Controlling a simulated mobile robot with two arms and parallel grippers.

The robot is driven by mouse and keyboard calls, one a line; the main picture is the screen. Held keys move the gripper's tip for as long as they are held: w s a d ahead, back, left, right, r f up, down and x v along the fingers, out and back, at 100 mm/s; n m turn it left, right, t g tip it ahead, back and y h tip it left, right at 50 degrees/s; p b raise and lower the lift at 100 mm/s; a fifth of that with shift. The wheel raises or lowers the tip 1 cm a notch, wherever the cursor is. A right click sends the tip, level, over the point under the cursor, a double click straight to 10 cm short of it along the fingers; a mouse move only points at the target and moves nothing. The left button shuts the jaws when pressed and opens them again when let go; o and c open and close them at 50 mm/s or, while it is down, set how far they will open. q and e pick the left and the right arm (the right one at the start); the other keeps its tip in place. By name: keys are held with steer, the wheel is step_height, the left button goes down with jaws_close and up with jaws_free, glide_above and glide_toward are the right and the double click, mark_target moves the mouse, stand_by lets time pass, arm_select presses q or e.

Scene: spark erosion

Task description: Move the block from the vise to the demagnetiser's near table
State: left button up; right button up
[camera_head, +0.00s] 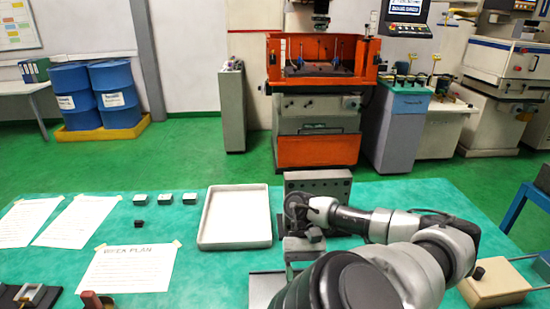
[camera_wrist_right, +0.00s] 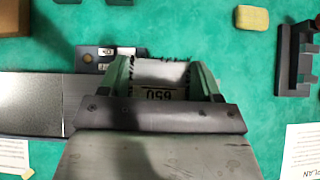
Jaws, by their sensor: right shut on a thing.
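In the head view my right arm reaches in from the right and the gripper (camera_head: 308,234) is over grey metal fixtures (camera_head: 296,250) on the green table. The arm hides much of this area, and I cannot tell which fixture is the vise. Whether the block touches anything beneath it is unclear. A flat metal plate (camera_wrist_right: 30,100) lies left of the gripper in the wrist view. My left gripper is not in view.
A white tray (camera_head: 236,244) lies left of the arm. A dark block with holes (camera_head: 318,184) stands behind the gripper. A beige box (camera_head: 495,285) with a black knob is at the right. Several small blocks (camera_head: 165,199) and papers (camera_head: 130,268) lie at the left.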

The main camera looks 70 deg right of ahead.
steer(key=shift+s+d+r, duration=0.2)
steer(key=shift+r, duration=0.1)
steer(key=shift+w, duration=0.15)
steer(key=b, duration=0.3)
glide_above(264, 306)
steer(key=w+d, duration=0.1)
steer(key=d, duration=0.2)
step_height(264, 306, down, 7)
steer(key=shift+w+d+r, duration=0.1)
steer(key=shift+d, duration=0.05)
steer(key=shift+f+b, duration=0.35)
steer(key=shift+f, duration=1.7)
steer(key=shift+f, duration=0.1)
steer(key=o, duration=1.4)
